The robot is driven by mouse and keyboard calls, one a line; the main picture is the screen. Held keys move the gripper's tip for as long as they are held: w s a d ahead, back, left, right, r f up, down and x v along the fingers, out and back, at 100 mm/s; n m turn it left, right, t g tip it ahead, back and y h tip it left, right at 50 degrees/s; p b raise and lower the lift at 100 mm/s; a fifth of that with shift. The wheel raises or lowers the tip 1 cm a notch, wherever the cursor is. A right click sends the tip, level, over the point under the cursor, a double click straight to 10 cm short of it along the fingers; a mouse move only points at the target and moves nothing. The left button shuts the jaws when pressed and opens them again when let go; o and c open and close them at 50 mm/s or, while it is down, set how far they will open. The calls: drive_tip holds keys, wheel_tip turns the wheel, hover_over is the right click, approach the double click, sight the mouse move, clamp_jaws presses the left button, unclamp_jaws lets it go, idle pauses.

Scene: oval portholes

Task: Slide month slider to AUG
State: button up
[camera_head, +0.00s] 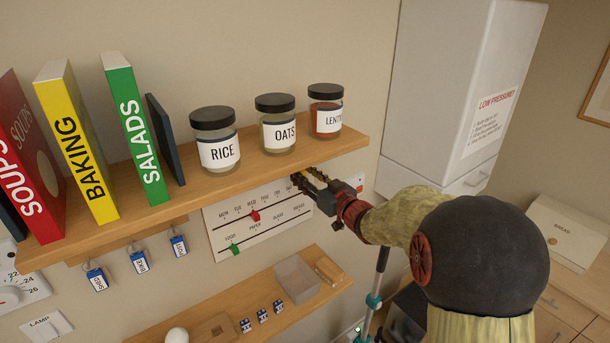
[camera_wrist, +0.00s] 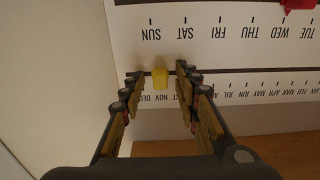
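The month slider is a yellow knob (camera_wrist: 160,78) on the month track of a white wall panel (camera_head: 270,232). In the wrist view the panel is upside down and the knob stands near the NOV mark, close to DEC. My gripper (camera_wrist: 160,84) is open, with one finger on each side of the knob and small gaps visible. The right finger hides the labels around AUG and SEP and part of OCT. In the head view my gripper (camera_head: 303,181) reaches the panel's upper right, under the shelf, and covers the yellow knob.
A red slider (camera_head: 254,215) sits on the day row and a green slider (camera_head: 234,249) on the row below. A wooden shelf (camera_head: 210,187) with jars and books overhangs the panel. A lower shelf (camera_head: 228,316) holds a small bin (camera_head: 297,279). A white cabinet (camera_head: 450,90) stands at right.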

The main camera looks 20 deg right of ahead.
drive_tip(key=shift+c, duration=0.4)
drive_tip(key=c, duration=0.7)
drive_tip(key=shift+a, duration=0.1)
clamp_jaws()
